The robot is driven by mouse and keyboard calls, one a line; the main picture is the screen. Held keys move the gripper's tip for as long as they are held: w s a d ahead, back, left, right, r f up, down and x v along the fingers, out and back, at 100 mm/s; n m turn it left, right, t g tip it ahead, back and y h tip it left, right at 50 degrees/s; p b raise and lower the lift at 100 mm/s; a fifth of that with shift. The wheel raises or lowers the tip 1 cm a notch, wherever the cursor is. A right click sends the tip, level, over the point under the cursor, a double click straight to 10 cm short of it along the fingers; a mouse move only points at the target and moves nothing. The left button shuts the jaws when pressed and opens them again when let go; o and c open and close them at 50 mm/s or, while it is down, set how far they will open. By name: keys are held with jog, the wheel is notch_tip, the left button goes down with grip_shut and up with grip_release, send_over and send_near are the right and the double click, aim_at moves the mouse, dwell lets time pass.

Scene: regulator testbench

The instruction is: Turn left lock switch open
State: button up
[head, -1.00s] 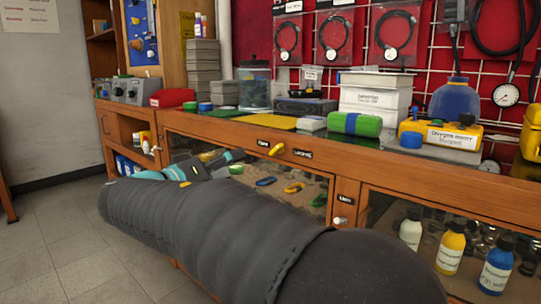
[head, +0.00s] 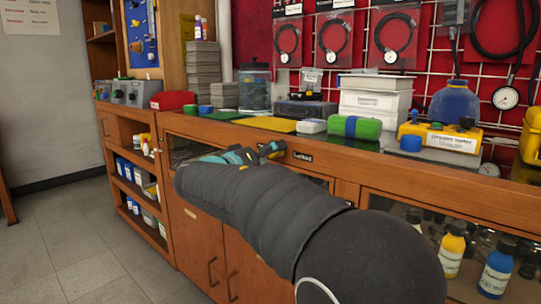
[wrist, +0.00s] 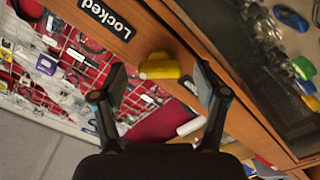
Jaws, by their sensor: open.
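The lock switch (wrist: 160,66) is a yellow knob on the wooden front rail of the cabinet. In the wrist view it sits between the two fingertips of my gripper (wrist: 160,82), which are spread apart with gaps on both sides. A black "Locked" label (wrist: 106,19) is beside it on the rail. In the head view my gripper (head: 267,151) is at the rail, just left of the "Locked" label (head: 302,156). There it hides the switch and the other label.
The wooden countertop (head: 395,165) above the rail holds a green roll (head: 355,127), a yellow device (head: 440,137) and boxes. Glass-fronted compartments with bottles (head: 452,250) are at lower right. Open floor (head: 90,250) lies at the left.

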jog(key=c, duration=1.2)
jog(key=shift+o, duration=0.2)
jog(key=shift+n, duration=0.3)
jog(key=shift+n+p, duration=4.8)
jog(key=shift+n, duration=3.9)
